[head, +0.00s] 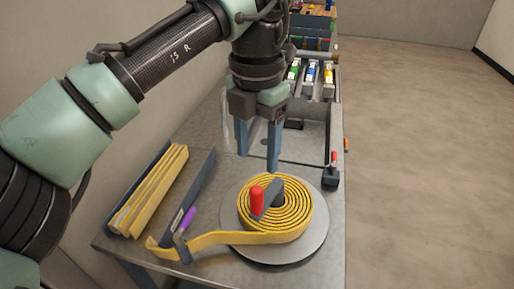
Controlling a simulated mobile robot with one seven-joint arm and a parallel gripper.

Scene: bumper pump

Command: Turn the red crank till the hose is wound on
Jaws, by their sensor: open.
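The red crank handle (257,197) stands upright on a dark crank arm (270,202) at the middle of the winder. The yellow hose (300,215) lies coiled in many turns around the hub on a round grey plate (276,251). Its loose end (175,246) runs off to the left past a purple-handled part (186,222). My gripper (258,160) points down, open and empty, above and behind the crank handle. It is apart from the handle and the coil.
Folded yellow hose lengths (150,190) lie in a dark rack at the left. A small red-topped lever (332,165) stands right of the plate. Several coloured valves (311,75) sit farther back. Free floor (420,150) lies to the right.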

